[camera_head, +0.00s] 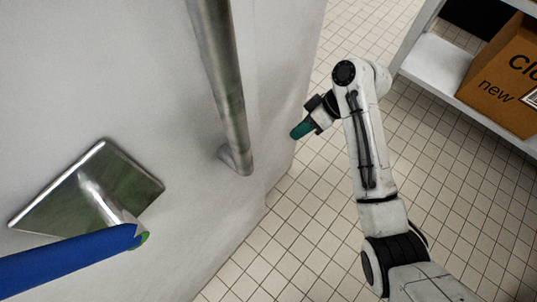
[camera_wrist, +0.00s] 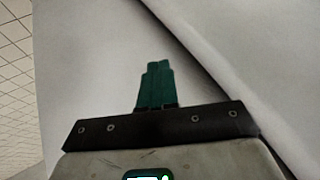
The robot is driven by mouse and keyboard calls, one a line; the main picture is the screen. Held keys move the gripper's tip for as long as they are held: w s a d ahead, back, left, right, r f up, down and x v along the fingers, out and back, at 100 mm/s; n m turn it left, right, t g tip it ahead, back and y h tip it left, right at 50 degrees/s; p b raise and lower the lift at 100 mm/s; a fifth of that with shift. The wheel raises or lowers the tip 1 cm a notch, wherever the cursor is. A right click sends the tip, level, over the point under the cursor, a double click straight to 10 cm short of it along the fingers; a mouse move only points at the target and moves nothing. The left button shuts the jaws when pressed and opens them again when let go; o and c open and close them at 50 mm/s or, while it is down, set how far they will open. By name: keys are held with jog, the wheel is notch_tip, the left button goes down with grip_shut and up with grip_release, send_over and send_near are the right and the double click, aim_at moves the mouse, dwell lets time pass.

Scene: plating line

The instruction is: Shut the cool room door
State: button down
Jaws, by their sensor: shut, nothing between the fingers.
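The cool room door (camera_head: 110,80) appears as a large pale panel filling the left of the head view. It carries a long metal bar handle (camera_head: 222,85) and a square metal plate (camera_head: 65,200) with a blue-ended lever (camera_head: 70,262). My gripper (camera_head: 297,132) is by the panel's right edge, its green fingers pointing at it. In the wrist view my gripper (camera_wrist: 157,68) has its fingers together and empty, in front of a pale surface (camera_wrist: 90,60). A dark diagonal edge divides this surface from another pale one at right. I cannot tell whether the fingertips touch the door.
A white shelf unit (camera_head: 435,62) stands at the upper right, with a brown cardboard box (camera_head: 500,85) on it. The tiled floor (camera_head: 290,245) between the panel and the shelf is clear apart from my arm. Tiles also show at the left of the wrist view.

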jog(key=s+a+f, duration=0.4)
jog(key=a+f, duration=0.3)
jog(key=a, duration=0.1)
jog(key=shift+a+f, duration=0.2)
jog(key=shift+f, duration=0.1)
jog(key=shift+s, duration=0.2)
